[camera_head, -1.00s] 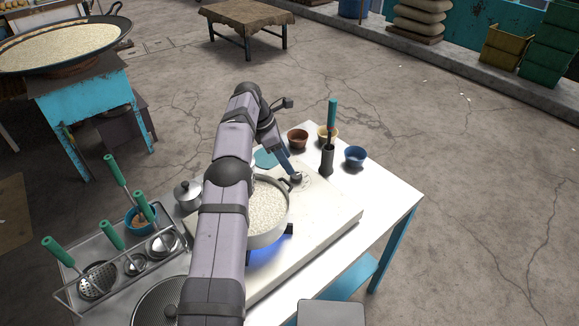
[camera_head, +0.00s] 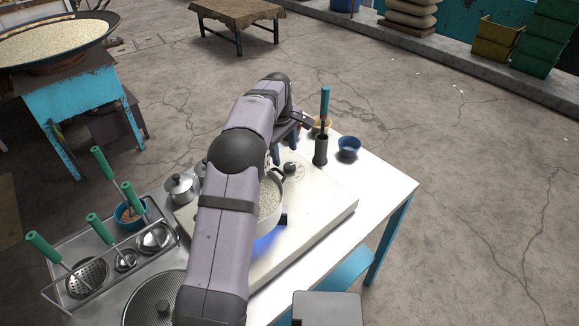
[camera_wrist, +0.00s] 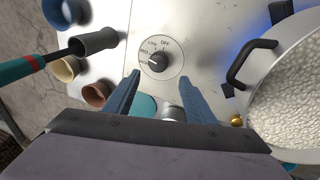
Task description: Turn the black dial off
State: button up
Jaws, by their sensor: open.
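The black dial (camera_wrist: 160,61) sits on the pale stove top in the wrist view, inside a printed ring with OFF, LOW, MED and HIGH marks. Its white pointer line aims left, near the HIGH mark. It also shows in the head view as a small dark knob (camera_head: 290,168). My gripper (camera_wrist: 160,77) is open and empty, its two blue fingers apart. The dial appears between and just beyond the fingertips; the height gap is hard to judge. In the head view my arm partly hides the gripper.
A pot (camera_wrist: 292,95) of white, grainy food stands right of the dial in the wrist view, its black handle (camera_wrist: 250,65) nearest. Blue flame glow (camera_head: 264,243) shows beneath it. A dark holder (camera_wrist: 95,42) with a green-handled tool and several small bowls stand left of the dial.

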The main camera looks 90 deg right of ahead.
aim_at(289, 165)
jog(key=shift+s+d+f+m+t+h+p, duration=0.15)
jog(key=shift+s+f+m+t+h, duration=0.1)
jog(key=shift+f+m, duration=0.95)
jog(key=shift+s+d+f+m+t+h+p, duration=0.25)
jog(key=shift+f+m, duration=0.55)
jog(key=shift+m, duration=0.65)
jog(key=shift+s+d+f+m+t+h+p, duration=0.1)
jog(key=shift+s+f+m+t+h, duration=0.15)
jog(key=shift+f+m, duration=0.95)
jog(key=shift+r, duration=0.2)
jog(key=shift+c, duration=0.3)
jog(key=c, duration=1)
